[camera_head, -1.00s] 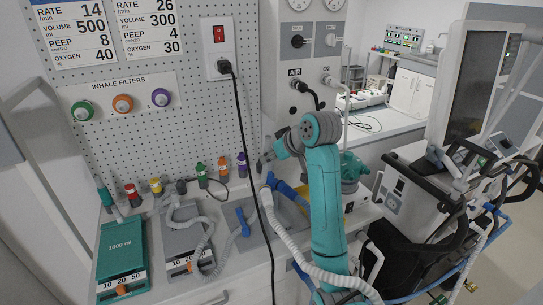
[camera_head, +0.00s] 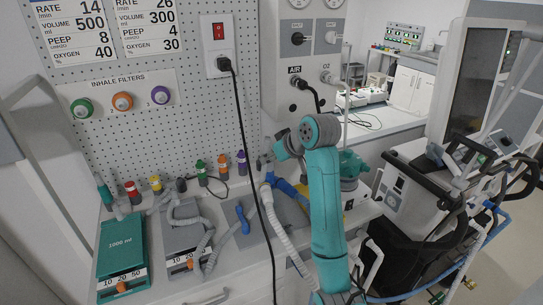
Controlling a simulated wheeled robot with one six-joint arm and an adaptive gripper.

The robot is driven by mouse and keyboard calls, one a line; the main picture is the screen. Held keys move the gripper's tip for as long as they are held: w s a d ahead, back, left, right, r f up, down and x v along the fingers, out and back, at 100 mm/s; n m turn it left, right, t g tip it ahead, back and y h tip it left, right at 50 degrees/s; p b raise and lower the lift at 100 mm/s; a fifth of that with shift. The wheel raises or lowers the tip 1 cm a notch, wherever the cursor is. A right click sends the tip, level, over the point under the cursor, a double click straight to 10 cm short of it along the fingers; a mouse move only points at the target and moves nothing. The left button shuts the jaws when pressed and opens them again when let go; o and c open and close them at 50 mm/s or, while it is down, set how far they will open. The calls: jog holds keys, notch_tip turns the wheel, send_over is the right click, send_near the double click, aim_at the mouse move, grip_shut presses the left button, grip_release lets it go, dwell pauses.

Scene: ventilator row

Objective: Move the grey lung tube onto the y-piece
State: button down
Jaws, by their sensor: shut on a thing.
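The grey corrugated lung tube (camera_head: 219,252) lies on the worktop by the grey test lung (camera_head: 183,239). A small blue connector (camera_head: 242,219) lies at the tube's upper right end. My gripper (camera_head: 264,167), small and dark, is right of this connector and above the worktop. It is shut at the blue y-piece (camera_head: 269,178), where a pale corrugated hose (camera_head: 280,222) and a blue hose (camera_head: 287,189) meet. The exact grip is too small to make out. The pale hose hangs down right; my arm hides part of both hoses. The y-piece and the lung tube are apart.
A green 1000 ml test lung (camera_head: 122,250) lies at the left. Several coloured bottles (camera_head: 201,172) stand along the pegboard. A black power cable (camera_head: 247,130) hangs in front of the worktop. A ventilator (camera_head: 425,190) stands at the right.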

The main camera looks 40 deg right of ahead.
jog(key=shift+f, duration=0.85)
dwell(0.7)
jog(key=c, duration=0.7)
grip_release()
jog(key=shift+c, duration=0.2)
jog(key=shift+r, duration=0.1)
jog(key=shift+s+r, duration=0.35)
jog(key=shift+r, duration=0.05)
jog(key=v, duration=0.6)
jog(key=shift+s, duration=0.2)
